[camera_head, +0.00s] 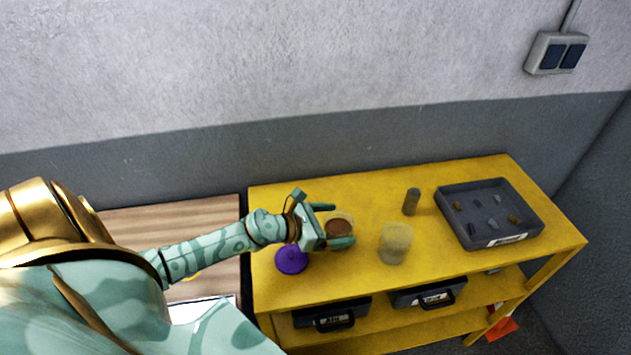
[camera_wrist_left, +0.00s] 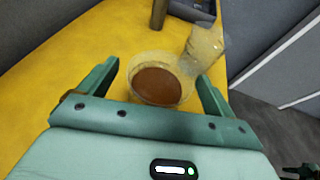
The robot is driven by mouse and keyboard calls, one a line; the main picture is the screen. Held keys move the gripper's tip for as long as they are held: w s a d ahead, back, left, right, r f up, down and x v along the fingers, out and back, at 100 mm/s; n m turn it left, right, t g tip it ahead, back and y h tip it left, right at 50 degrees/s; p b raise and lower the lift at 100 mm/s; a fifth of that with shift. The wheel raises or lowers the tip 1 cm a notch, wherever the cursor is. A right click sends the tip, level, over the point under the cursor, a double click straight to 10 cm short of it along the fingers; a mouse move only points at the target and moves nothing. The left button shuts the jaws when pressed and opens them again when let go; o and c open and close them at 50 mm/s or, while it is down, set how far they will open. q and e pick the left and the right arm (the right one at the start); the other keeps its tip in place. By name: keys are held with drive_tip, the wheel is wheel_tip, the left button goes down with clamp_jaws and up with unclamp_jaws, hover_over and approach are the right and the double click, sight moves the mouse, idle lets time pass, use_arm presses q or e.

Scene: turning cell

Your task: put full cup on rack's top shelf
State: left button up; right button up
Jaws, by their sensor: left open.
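The full cup (camera_head: 339,228) stands on the yellow rack's top shelf (camera_head: 385,281). It is clear and holds brown contents, which also show in the left wrist view (camera_wrist_left: 157,86). My left gripper (camera_head: 332,224) is open, with one finger on either side of the cup. In the left wrist view the cup sits between the two green fingers (camera_wrist_left: 157,84), with gaps visible at the sides. A second clear, pale cup (camera_head: 395,243) stands to the right; it shows beyond the first in the wrist view (camera_wrist_left: 205,47).
A purple round thing (camera_head: 291,259) lies left of the gripper on the top. A grey cylinder (camera_head: 411,201) and a dark tray of small parts (camera_head: 490,214) stand to the right. Black boxes (camera_head: 331,314) sit on the lower shelf. A wooden surface (camera_head: 170,224) lies to the left.

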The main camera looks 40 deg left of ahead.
use_arm(q)
drive_tip(key=b+v, duration=0.1)
drive_tip(key=v, duration=1)
drive_tip(key=shift+s, duration=0.1)
